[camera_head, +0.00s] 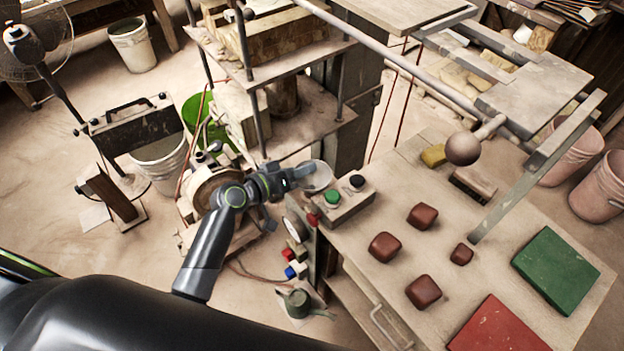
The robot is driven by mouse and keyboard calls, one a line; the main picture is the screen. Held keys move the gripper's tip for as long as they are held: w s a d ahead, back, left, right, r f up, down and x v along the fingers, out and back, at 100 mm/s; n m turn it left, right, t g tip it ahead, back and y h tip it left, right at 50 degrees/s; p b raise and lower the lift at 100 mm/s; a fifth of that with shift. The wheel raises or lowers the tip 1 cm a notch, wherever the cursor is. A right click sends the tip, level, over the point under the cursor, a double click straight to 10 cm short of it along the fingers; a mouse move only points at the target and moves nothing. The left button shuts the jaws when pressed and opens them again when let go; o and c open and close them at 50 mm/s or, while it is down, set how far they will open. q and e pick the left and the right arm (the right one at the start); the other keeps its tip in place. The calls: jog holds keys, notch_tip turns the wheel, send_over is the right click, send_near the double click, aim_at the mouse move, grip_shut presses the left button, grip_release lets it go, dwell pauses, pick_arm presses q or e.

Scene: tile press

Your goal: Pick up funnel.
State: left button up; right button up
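A pale grey round thing (318,178), which looks like the funnel, is at the left edge of the worktable, beside a small button box. My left gripper (303,173) reaches in from the lower left and its fingertips are at the left rim of the funnel. The fingers overlap the rim in this view, so I cannot tell whether they are open or closed on it. The lower part of the funnel is hidden. My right gripper is not in view.
The button box (344,204) with green and black buttons stands right of the funnel. Several brown blocks (385,247), a green mat (556,270) and a red mat (497,328) lie on the worktable (460,210). The press frame (298,60) rises behind my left gripper.

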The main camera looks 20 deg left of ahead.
pick_arm(q)
grip_shut()
